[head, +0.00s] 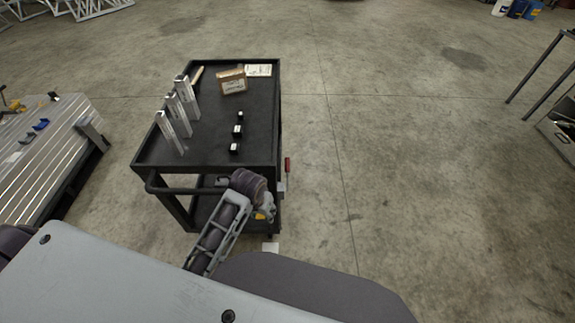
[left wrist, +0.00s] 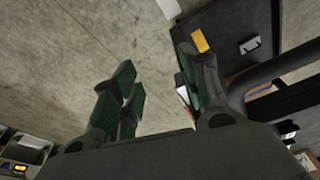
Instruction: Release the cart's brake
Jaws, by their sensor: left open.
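The black cart (head: 255,120) stands in front of me, with its push handle at the near left. A small red lever (head: 287,164) sticks out at the cart's right side; I cannot tell for certain that it is the brake. My left gripper (head: 268,212) is low at the cart's near right corner, its fingers mostly hidden in the head view. In the left wrist view the left gripper (left wrist: 160,88) is open with nothing between its fingers. A small red and white part (left wrist: 183,95) shows beside the right finger, partly hidden by it. My right gripper is out of view.
The cart top holds several metal profiles (head: 183,97), a cardboard box (head: 232,81) and small black blocks (head: 238,130). A metal-topped table (head: 45,150) stands at the left. A dark-framed bench (head: 560,130) is at the far right. The floor right of the cart is clear.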

